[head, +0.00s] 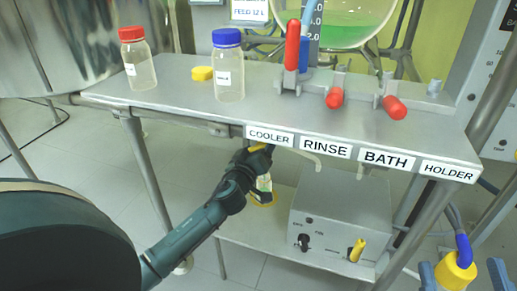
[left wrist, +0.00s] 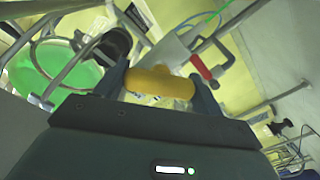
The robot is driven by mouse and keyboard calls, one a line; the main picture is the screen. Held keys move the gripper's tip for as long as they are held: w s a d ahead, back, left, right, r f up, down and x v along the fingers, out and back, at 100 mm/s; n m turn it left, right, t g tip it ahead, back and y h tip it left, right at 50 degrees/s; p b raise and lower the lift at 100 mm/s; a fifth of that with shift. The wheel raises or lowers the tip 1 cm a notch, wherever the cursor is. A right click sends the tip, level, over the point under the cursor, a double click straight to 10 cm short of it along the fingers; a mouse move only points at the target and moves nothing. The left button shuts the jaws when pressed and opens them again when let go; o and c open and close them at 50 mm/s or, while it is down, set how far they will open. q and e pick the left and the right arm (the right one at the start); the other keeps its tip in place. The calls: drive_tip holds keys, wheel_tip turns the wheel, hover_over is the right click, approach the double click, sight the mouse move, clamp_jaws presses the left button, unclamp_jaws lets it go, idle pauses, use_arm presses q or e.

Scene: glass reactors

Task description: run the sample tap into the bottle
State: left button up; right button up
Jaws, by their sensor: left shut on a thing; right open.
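My left gripper (head: 262,152) is under the front edge of the bench, below the COOLER label. It is shut on a yellow rounded handle, which seems to be the sample tap's (left wrist: 160,82); a bit of yellow shows at the fingertips in the head view. Below the gripper, a clear bottle with a white label (head: 264,184) stands on the lower shelf, with a yellow ring around its base. The gripper and arm partly hide it. I cannot see the tap's spout or any flow. My right gripper (head: 462,276) is open at the bottom right.
The bench (head: 170,92) bears a red-capped bottle (head: 140,68), a blue-capped bottle (head: 228,75), a loose yellow cap (head: 202,73) and red-handled valves (head: 335,98). A grey control box (head: 340,215) stands right of the bottle. A yellow-and-blue fitting (head: 455,272) shows by my right gripper.

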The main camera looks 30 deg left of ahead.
use_arm(q)
drive_tip(key=shift+m, duration=0.3)
drive_tip(key=shift+m+p, duration=0.35)
drive_tip(key=shift+m, duration=0.55)
drive_tip(key=m+p, duration=0.1)
drive_tip(key=m, duration=0.2)
drive_tip(key=shift+m, duration=0.7)
use_arm(e)
drive_tip(key=shift+s+a+f+m+g+h, duration=0.15)
drive_tip(key=shift+f+m+g+h, duration=0.1)
drive_tip(key=shift+f, duration=0.2)
drive_tip(key=shift+s+d+f+m+g+h, duration=0.1)
drive_tip(key=shift+s+f+m+g+h, duration=0.05)
drive_tip(key=shift+f+m+h, duration=0.2)
drive_tip(key=shift+s+a+f+m+g+h, duration=0.1)
drive_tip(key=shift+s+f+m+g+h, duration=0.1)
drive_tip(key=shift+f, duration=0.3)
use_arm(q)
drive_tip(key=o, duration=1)
use_arm(e)
drive_tip(key=shift+r, duration=0.1)
